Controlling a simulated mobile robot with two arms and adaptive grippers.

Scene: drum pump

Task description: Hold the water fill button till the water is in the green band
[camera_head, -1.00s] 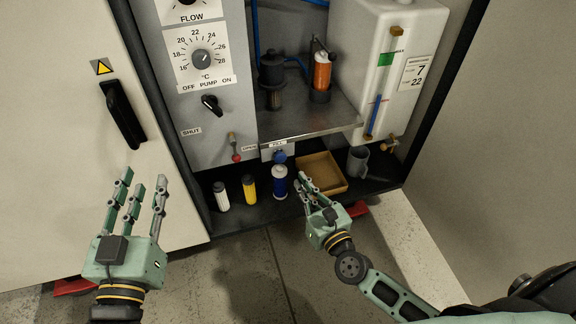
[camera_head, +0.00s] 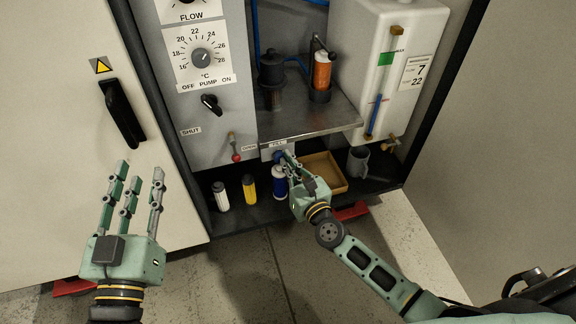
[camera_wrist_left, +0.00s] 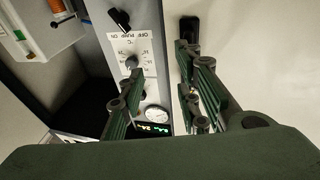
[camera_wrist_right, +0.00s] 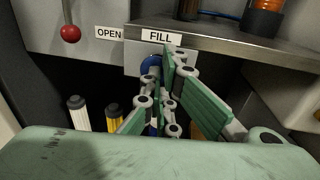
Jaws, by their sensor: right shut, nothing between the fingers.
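The blue fill button (camera_head: 278,156) sits under the FILL label on the cabinet, partly hidden by my right gripper. In the right wrist view the button (camera_wrist_right: 150,66) shows just behind the fingertips. My right gripper (camera_head: 287,157) is shut and empty, with its tips at the button; I cannot tell whether they press it. The white tank (camera_head: 420,45) has a green band (camera_head: 386,59) high on its front. The blue water column (camera_head: 373,122) in its gauge ends clearly below that band. My left gripper (camera_head: 137,176) is open and empty in front of the white door.
A metal shelf (camera_head: 310,118) juts out above the button. A red-tipped lever (camera_head: 235,150) hangs to its left. Below stand white, yellow and blue bottles (camera_head: 279,188), a cardboard tray (camera_head: 325,172) and a grey mug (camera_head: 358,160).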

